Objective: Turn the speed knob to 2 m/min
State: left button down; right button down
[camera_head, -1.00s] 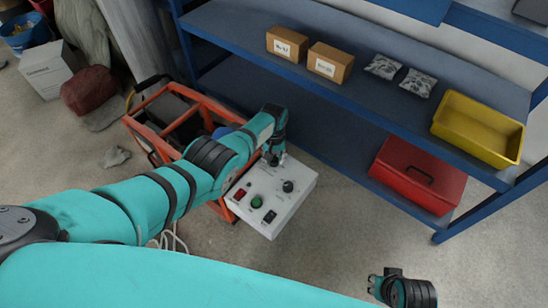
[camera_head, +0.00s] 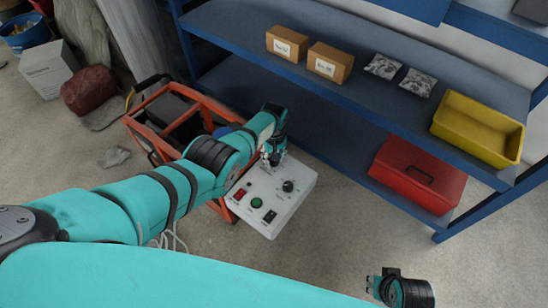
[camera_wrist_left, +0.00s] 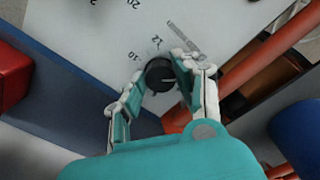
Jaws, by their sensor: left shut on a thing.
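The white control box (camera_head: 290,212) stands in front of the orange frame, with its panel facing up. My left gripper (camera_head: 272,160) is at the panel's far left corner. In the left wrist view it is shut on a round black knob (camera_wrist_left: 160,74), one finger on each side. Printed numbers, "10" and "20" among them, show near this knob; its label is not readable. A second black knob (camera_head: 288,186) on the panel is free. My right gripper (camera_head: 371,285) is open and empty at the bottom of the head view, far from the box.
The panel also bears a red switch (camera_head: 240,194), a green button (camera_head: 257,203) and a black switch (camera_head: 270,216). The orange frame (camera_head: 180,118) stands close behind. A blue shelf (camera_head: 345,105) with two cartons and a yellow bin (camera_head: 478,128) is at the right.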

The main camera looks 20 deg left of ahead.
pick_arm(q)
jog(key=c, duration=1)
grip_release()
jog(key=shift+s+f, duration=0.1)
jog(key=shift+f, duration=0.05)
jog(key=shift+o, duration=0.2)
jog(key=shift+s, duration=0.1)
jog(key=shift+r, duration=0.2)
jog(key=shift+w+r, duration=0.2)
jog(key=shift+r, duration=0.2)
notch_tip(320, 180, up, 11)
jog(key=shift+s, duration=0.15)
